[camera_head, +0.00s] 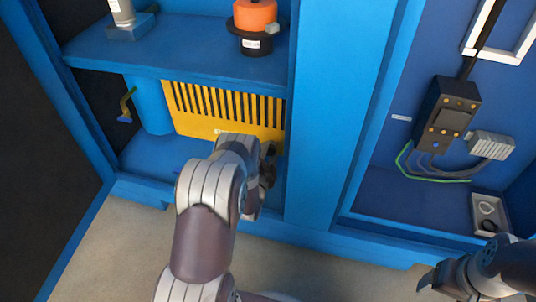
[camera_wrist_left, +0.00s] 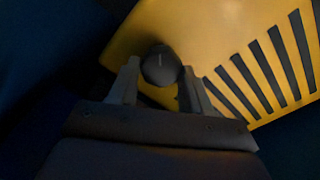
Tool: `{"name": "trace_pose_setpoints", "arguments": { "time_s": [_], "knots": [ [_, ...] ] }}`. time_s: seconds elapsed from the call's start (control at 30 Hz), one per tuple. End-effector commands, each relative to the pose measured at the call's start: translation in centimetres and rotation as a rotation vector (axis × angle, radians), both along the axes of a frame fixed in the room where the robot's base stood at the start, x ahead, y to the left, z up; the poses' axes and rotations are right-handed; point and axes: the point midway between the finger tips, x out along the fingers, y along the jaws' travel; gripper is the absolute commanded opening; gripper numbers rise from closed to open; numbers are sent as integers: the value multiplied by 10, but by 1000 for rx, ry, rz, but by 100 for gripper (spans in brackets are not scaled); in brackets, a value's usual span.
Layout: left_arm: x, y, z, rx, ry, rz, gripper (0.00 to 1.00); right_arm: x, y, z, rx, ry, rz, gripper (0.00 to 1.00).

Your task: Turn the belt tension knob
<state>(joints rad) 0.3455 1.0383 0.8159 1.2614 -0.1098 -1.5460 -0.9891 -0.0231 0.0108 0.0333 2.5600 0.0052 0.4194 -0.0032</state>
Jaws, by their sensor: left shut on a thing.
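The belt tension knob (camera_wrist_left: 161,66) is a dark round knob with a light mark line on its face, on the yellow slotted guard (camera_wrist_left: 215,30). In the left wrist view it sits between the two fingers of my left gripper (camera_wrist_left: 160,82), which is shut on it. In the head view the yellow guard (camera_head: 225,110) stands in the lower left bay, and my left gripper (camera_head: 268,168) is at its lower right end. My arm and gripper mostly hide the knob there. My right gripper (camera_head: 428,281) is at the lower right, away from the guard; its jaw state is unclear.
A blue shelf (camera_head: 180,45) above the guard carries an orange and black part (camera_head: 254,25) and a grey cylinder (camera_head: 121,12). A blue post (camera_head: 340,100) divides the bays. The right bay holds a black control box (camera_head: 447,112) and a small tray (camera_head: 476,213).

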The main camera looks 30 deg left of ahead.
Motion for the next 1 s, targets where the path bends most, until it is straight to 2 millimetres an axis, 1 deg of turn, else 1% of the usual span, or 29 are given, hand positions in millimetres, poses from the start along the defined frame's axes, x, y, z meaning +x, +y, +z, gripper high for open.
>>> {"name": "trace_pose_setpoints", "arguments": {
  "time_s": [0.33, 0.37, 0.4, 0.43, 0.67, 0.77, 0.87, 1.0],
  "knots": [
    [-2, 0, -2, 0, 7, 1, 18, 0, 0, 0, 0, 0, 0, 74],
    [-2, 0, -2, 0, 7, 1, 52, 0, 0, 0, 0, 0, 0, 74],
    [-2, 0, -2, 0, 6, 1, 65, 0, 0, 0, 0, 0, 0, 74],
    [-1, 0, -2, 0, 6, 1, 74, 0, 0, 0, 0, 0, 0, 74],
    [-1, 0, -1, 0, 3, 1, 74, 0, 0, 0, 0, 0, 0, 74],
    [-4, -1, 0, 0, 4, 1, 74, 0, 0, 4, 0, 0, 0, 74],
    [-20, -4, 4, -1, 7, 0, 74, 0, 0, 16, 0, 0, 0, 74],
    [-57, -13, 6, -1, 8, 2, 74, 0, 0, 38, 0, 0, 0, 74]
  ]
}}
